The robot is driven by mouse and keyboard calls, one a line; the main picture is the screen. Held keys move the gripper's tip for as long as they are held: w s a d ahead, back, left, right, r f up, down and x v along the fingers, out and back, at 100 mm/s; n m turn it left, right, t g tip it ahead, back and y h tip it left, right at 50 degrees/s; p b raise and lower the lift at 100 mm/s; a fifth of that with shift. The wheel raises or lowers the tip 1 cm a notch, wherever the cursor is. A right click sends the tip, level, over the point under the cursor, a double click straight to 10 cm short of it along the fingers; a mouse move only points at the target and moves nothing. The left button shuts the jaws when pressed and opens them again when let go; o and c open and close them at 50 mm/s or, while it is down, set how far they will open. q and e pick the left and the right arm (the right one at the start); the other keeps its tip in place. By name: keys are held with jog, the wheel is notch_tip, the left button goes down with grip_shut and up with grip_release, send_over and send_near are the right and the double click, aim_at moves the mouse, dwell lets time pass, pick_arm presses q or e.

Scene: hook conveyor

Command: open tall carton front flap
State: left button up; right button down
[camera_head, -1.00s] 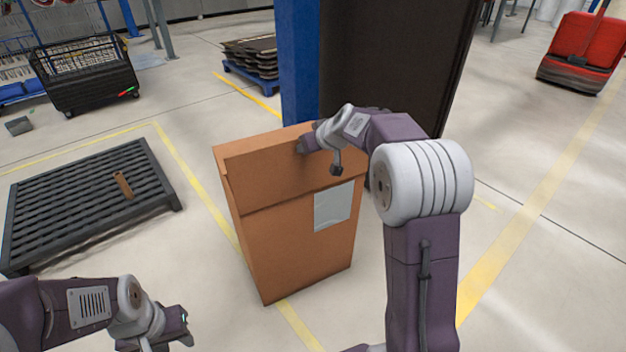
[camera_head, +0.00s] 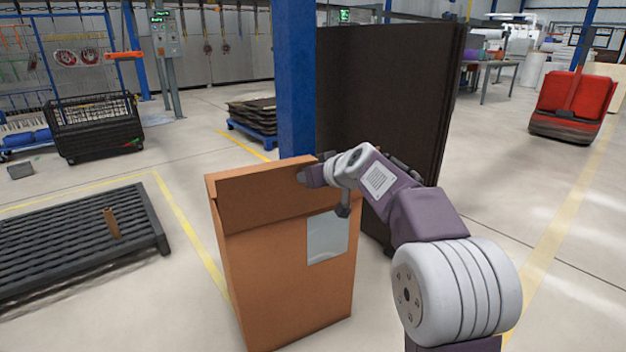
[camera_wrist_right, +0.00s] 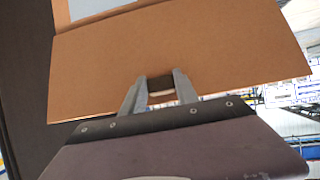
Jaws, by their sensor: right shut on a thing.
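The tall brown carton (camera_head: 285,285) stands upright on the floor in the middle of the head view, with a pale grey label (camera_head: 327,238) on its front. Its front flap (camera_head: 262,203) is a darker band hanging across the upper front. My right gripper (camera_head: 308,177) is at the carton's top right, shut on the flap. In the right wrist view the two fingers (camera_wrist_right: 160,84) meet the near edge of a broad brown panel (camera_wrist_right: 200,50), with a bit of brown between them. The exact grip is partly hidden in the head view. My left gripper is out of view.
A blue post (camera_head: 296,90) and a tall dark panel stack (camera_head: 385,110) stand close behind the carton. A black slatted pallet (camera_head: 75,240) lies on the left with a small brown piece (camera_head: 111,223) on it. Floor between pallet and carton is clear.

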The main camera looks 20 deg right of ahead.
jog(key=shift+a+f+g, duration=0.15)
jog(key=shift+f+g, duration=0.15)
jog(key=shift+f, duration=0.4)
jog(key=c, duration=1.3)
grip_release()
jog(key=o, duration=0.4)
jog(key=shift+w+f, duration=0.2)
jog(key=p+v, duration=0.1)
jog(key=v, duration=0.8)
jog(key=shift+s+r, duration=0.1)
jog(key=shift+r, duration=0.1)
